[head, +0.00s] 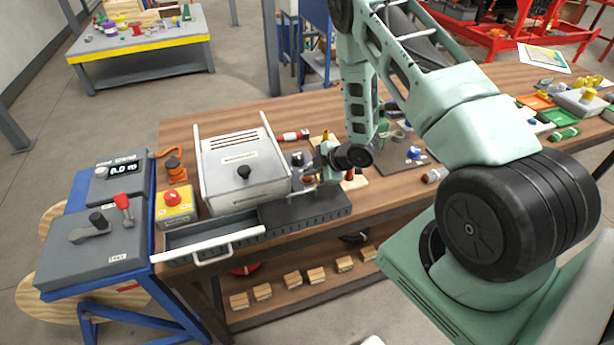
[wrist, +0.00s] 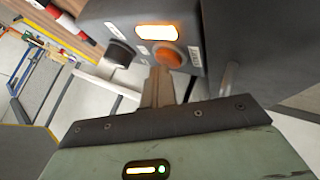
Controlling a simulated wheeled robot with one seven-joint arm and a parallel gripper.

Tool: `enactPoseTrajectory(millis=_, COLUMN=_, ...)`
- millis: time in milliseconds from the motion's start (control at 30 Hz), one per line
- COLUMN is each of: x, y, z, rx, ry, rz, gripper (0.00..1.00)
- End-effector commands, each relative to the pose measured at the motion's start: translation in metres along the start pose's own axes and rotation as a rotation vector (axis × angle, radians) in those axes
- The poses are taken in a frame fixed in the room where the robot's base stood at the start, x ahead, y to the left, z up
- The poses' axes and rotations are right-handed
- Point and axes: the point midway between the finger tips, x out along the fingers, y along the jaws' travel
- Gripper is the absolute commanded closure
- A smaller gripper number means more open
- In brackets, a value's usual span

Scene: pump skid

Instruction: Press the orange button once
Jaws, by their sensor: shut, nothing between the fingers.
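The orange button (wrist: 168,57) is round and sits on the face of a dark grey control box (wrist: 188,22) in the wrist view. A lit amber lamp (wrist: 157,32) is beside it, and a black knob (wrist: 120,52) is on the same face. My gripper (wrist: 160,74) is shut and empty, its fingertips right at the button's edge. I cannot tell whether they touch it. In the head view my gripper (head: 309,180) is low over the bench beside the white-lidded machine, and the wrist hides most of the control box there.
The white-lidded machine (head: 243,172) and a dark rail block (head: 305,209) stand close to my gripper. A yellow box with a red button (head: 173,199) is to the left on the wooden bench (head: 240,118). Loose parts lie to the right.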

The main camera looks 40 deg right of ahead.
Motion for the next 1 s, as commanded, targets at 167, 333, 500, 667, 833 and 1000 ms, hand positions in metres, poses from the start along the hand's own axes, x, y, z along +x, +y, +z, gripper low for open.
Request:
enactPoseTrajectory(millis=167, x=-0.009, y=0.006, z=-0.006, rx=0.000, ry=0.000, rz=-0.001, gripper=1.00)
enactPoseTrajectory(millis=333, x=-0.010, y=0.007, z=-0.007, rx=0.000, ry=0.000, rz=-0.001, gripper=1.00)
enactPoseTrajectory(millis=500, x=-0.010, y=0.007, z=-0.007, rx=0.000, ry=0.000, rz=-0.001, gripper=1.00)
enactPoseTrajectory(millis=667, x=-0.013, y=0.009, z=-0.009, rx=0.000, ry=0.000, rz=0.000, gripper=1.00)
enactPoseTrajectory(millis=833, x=-0.024, y=0.017, z=-0.017, rx=0.000, ry=0.000, rz=0.001, gripper=1.00)
enactPoseTrajectory(millis=1000, x=-0.035, y=0.025, z=-0.025, rx=0.000, ry=-0.001, rz=0.001, gripper=1.00)
